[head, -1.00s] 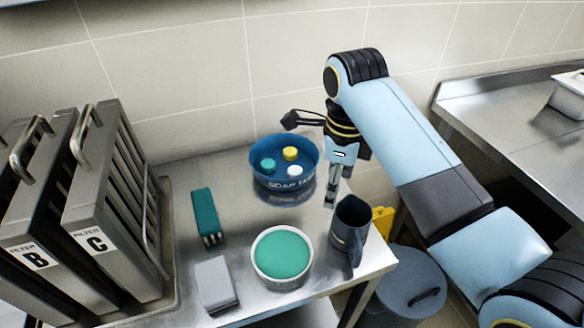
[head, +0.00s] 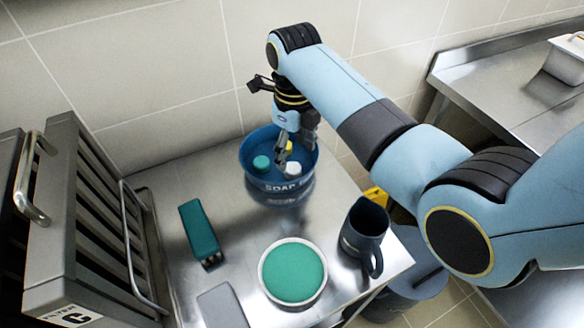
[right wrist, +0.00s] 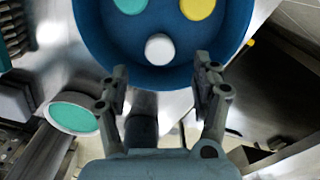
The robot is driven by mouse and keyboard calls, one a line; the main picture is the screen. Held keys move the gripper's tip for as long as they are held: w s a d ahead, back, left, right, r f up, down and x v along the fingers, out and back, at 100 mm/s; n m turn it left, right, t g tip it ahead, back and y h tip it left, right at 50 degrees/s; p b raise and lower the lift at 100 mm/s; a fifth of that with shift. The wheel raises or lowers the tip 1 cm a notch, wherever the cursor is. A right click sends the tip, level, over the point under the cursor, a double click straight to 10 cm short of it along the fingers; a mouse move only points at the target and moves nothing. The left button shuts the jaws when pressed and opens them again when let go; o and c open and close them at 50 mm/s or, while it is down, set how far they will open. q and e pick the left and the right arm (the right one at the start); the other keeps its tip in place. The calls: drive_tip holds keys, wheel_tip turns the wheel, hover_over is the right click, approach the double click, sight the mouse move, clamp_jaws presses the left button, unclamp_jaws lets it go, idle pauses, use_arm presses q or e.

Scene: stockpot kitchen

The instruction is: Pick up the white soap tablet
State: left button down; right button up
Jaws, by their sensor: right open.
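The white soap tablet (head: 293,168) lies in the blue soap tub (head: 262,182), near its right side. A teal tablet (head: 261,162) and a partly hidden yellow tablet (head: 289,146) lie in the same tub. My right gripper (head: 282,162) is over the tub, just left of the white tablet in the head view. In the right wrist view the white tablet (right wrist: 159,48) is ahead of and between the open fingers (right wrist: 162,92), which appear empty. I cannot tell their height above it. My left gripper is not in view.
A dark pitcher (head: 364,232) stands at the table's right edge. A bowl of green contents (head: 293,272), a teal brush (head: 199,232) and a grey block (head: 222,306) are nearer. Filter racks (head: 85,215) stand left. Bare table lies between brush and tub.

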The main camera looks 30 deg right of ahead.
sight(292, 167)
drive_tip(key=f, duration=0.5)
drive_tip(key=shift+w+a+f, duration=0.1)
drive_tip(key=shift+w+f, duration=0.05)
drive_tip(key=shift+w, duration=0.05)
drive_tip(key=shift+c, duration=0.4)
drive_tip(key=c, duration=0.4)
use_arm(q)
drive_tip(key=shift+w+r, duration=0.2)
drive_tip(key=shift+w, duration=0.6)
use_arm(e)
drive_tip(key=c, duration=0.7)
